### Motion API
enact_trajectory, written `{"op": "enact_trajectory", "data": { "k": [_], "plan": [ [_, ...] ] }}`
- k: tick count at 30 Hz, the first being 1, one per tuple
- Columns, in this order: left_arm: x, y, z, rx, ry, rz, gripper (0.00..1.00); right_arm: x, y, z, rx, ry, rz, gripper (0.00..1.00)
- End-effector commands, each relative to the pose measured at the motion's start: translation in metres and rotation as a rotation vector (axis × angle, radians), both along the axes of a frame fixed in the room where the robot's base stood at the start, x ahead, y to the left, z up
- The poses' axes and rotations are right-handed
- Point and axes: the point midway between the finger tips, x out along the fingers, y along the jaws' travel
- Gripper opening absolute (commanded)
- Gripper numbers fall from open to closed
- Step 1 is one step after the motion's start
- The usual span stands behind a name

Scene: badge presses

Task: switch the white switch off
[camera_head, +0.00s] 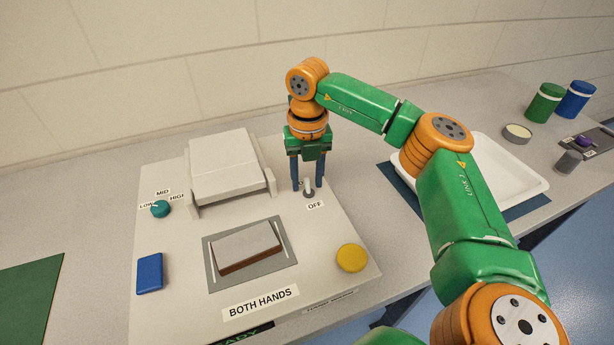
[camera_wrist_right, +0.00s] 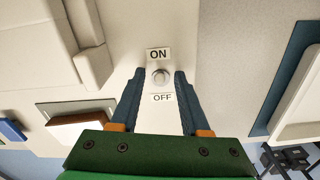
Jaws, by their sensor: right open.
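The white switch (camera_head: 308,187) is a small pale lever on a round metal base, on the right side of the pale press panel (camera_head: 160,310). An OFF label (camera_head: 315,204) is on its near side. In the right wrist view the switch (camera_wrist_right: 161,77) shows end-on between the ON label (camera_wrist_right: 158,55) and the OFF label (camera_wrist_right: 162,98); its tilt is hard to tell. My right gripper (camera_head: 308,178) points down with open fingers, one on each side of the lever. In the wrist view its fingertips (camera_wrist_right: 160,74) look apart from the lever. My left gripper is out of view.
The panel also holds a white press block (camera_head: 228,165), a teal knob (camera_head: 160,209), a blue block (camera_head: 150,273), a hinged plate (camera_head: 248,246) and a yellow button (camera_head: 352,258). A white tray (camera_head: 535,185) stands to the right, partly behind my right arm.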

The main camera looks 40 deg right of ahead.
Motion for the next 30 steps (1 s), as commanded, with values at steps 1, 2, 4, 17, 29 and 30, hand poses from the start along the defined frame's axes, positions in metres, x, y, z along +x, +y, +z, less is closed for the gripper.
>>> {"op": "enact_trajectory", "data": {
  "k": [1,2,4,17,29,30],
  "plan": [
    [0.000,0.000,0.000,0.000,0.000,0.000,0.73,0.000,0.000,0.000,0.000,0.000,0.000,0.38],
    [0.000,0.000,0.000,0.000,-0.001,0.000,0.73,0.000,0.000,0.000,0.000,0.000,0.000,0.30],
    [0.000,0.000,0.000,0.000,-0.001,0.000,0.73,0.000,0.000,0.000,0.000,0.000,0.000,0.11],
    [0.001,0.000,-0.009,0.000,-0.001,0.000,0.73,-0.001,0.000,-0.002,-0.007,-0.028,0.000,0.00],
    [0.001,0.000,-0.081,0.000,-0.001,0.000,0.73,-0.011,0.002,-0.010,-0.069,-0.298,0.000,0.00],
    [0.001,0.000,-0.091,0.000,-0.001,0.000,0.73,-0.012,0.003,-0.011,-0.078,-0.333,0.000,0.00]
  ]
}}
